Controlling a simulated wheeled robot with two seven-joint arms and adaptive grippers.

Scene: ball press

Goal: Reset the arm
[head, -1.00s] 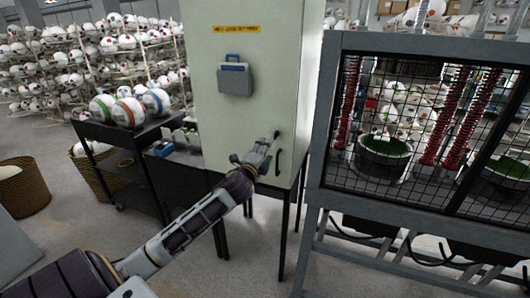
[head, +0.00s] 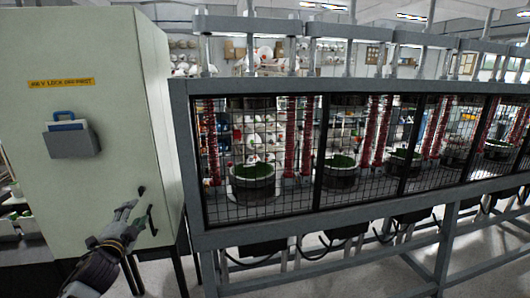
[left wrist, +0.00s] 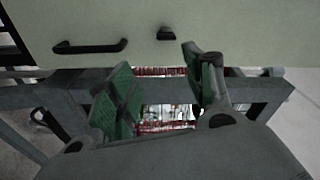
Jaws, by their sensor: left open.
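My left gripper (head: 138,214) is in the lower left of the head view, in front of the pale green cabinet (head: 120,130), near its black handle (head: 151,220). In the left wrist view its green-padded fingers (left wrist: 160,95) are apart with nothing between them. The cabinet's door handle (left wrist: 90,47) and a small black knob (left wrist: 166,33) show beyond the fingertips, apart from them. The cabinet door looks shut. My right gripper is not in view.
A long grey press frame (head: 340,212) with mesh panels stands right of the cabinet. Behind the mesh are several dark tubs (head: 252,184) with green insides and red springs (head: 308,135). A grey document holder (head: 72,143) hangs on the cabinet. Floor shows below the press.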

